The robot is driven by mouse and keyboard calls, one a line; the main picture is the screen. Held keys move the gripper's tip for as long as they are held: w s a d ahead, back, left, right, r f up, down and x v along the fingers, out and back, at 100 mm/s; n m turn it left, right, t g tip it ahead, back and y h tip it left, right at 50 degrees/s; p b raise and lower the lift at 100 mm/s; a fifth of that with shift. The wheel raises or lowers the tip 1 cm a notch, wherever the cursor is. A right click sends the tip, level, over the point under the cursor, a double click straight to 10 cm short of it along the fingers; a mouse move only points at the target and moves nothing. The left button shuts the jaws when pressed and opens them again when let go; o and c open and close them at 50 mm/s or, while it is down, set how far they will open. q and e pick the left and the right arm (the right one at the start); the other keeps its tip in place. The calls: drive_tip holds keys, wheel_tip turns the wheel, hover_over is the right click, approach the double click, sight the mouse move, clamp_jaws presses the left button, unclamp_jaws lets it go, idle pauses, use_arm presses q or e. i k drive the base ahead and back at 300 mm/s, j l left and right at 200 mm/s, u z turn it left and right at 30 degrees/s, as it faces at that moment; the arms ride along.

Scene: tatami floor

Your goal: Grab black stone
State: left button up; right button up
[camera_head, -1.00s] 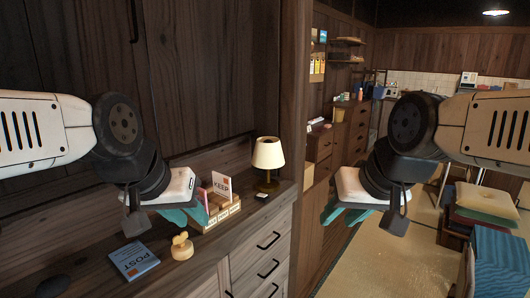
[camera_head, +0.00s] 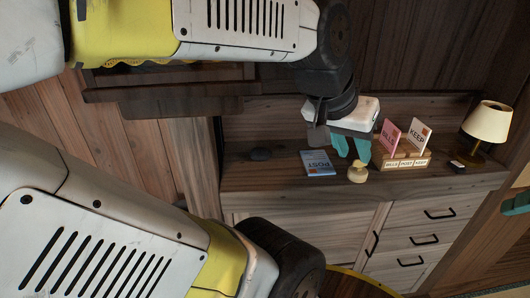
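The black stone (camera_head: 260,154) is a small dark rounded lump lying on the wooden cabinet top, left of the blue POST card. My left gripper (camera_head: 352,156) has a white body and teal fingers. It hangs above the cabinet top to the right of the stone, near the POST card and a small yellow figure. Its fingers are apart with nothing visible between them.
A blue POST card (camera_head: 318,163) and a yellow figure (camera_head: 358,173) lie near the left gripper. A card holder (camera_head: 407,161) with upright cards and a lamp (camera_head: 488,124) stand farther right. The cabinet top (camera_head: 285,178) is bare around the stone.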

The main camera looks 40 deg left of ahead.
sight(257, 153)
drive_tip(key=j+u, duration=0.1)
drive_tip(key=u, duration=0.85)
drive_tip(key=j+u, duration=0.1)
drive_tip(key=u, duration=0.4)
drive_tip(key=i+u, duration=0.1)
drive_tip(key=u, duration=0.35)
